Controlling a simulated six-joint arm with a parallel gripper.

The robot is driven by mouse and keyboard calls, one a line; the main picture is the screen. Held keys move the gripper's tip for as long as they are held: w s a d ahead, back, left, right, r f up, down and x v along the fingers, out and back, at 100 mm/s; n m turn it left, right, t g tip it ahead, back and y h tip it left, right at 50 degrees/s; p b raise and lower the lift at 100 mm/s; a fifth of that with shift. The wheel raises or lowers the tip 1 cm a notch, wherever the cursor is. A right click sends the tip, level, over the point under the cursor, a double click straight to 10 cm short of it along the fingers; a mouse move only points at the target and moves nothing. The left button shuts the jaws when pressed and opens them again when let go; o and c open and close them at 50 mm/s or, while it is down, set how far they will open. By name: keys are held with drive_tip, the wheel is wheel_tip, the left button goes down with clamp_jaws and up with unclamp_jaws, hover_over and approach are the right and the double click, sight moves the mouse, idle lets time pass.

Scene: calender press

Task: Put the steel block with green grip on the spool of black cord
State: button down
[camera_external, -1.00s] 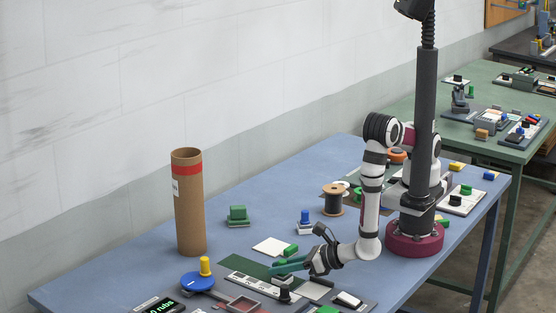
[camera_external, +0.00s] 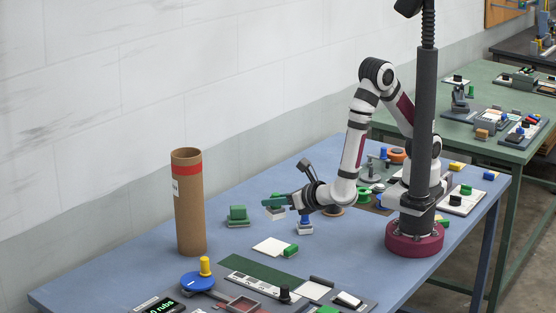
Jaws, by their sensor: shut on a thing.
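My gripper (camera_external: 275,202) has teal fingers and is shut on the steel block with green grip (camera_external: 277,214). It holds the block in the air, with the pale steel part hanging below the fingers. The spool of black cord (camera_external: 334,211) stands behind my wrist, to the right of the held block. Only part of its wooden lower flange shows; the cord and the top are hidden by the arm.
A block with a blue knob (camera_external: 305,222) is near the gripper. A green block (camera_external: 237,216) and a tall cardboard tube (camera_external: 189,205) stand to the left. A green spool (camera_external: 364,196) is right of my wrist. A white card (camera_external: 269,246) with a green piece lies in front.

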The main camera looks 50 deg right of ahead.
drive_tip(key=w+d+r+m+g+h, duration=0.1)
drive_tip(key=w+d+m+h, duration=0.25)
drive_tip(key=d, duration=0.45)
drive_tip(key=w+d+r+m+g+h, duration=0.1)
drive_tip(key=w+d+m+g+h, duration=0.2)
drive_tip(key=d, duration=0.5)
drive_tip(key=s+d+r+m+g+h, duration=0.1)
drive_tip(key=s+d+m+g+h, duration=0.15)
drive_tip(key=d, duration=0.45)
drive_tip(key=s+d+r+m+g+h, duration=0.15)
drive_tip(key=d+m, duration=0.25)
drive_tip(key=d, duration=0.4)
drive_tip(key=shift+g+h, duration=0.65)
drive_tip(key=shift+g, duration=0.05)
drive_tip(key=f, duration=0.8)
drive_tip(key=shift+s+d, duration=0.25)
drive_tip(key=shift+d, duration=0.1)
drive_tip(key=shift+f, duration=0.2)
drive_tip(key=shift+f, duration=0.1)
drive_tip(key=c, duration=0.7)
unclamp_jaws()
drive_tip(key=shift+f, duration=0.1)
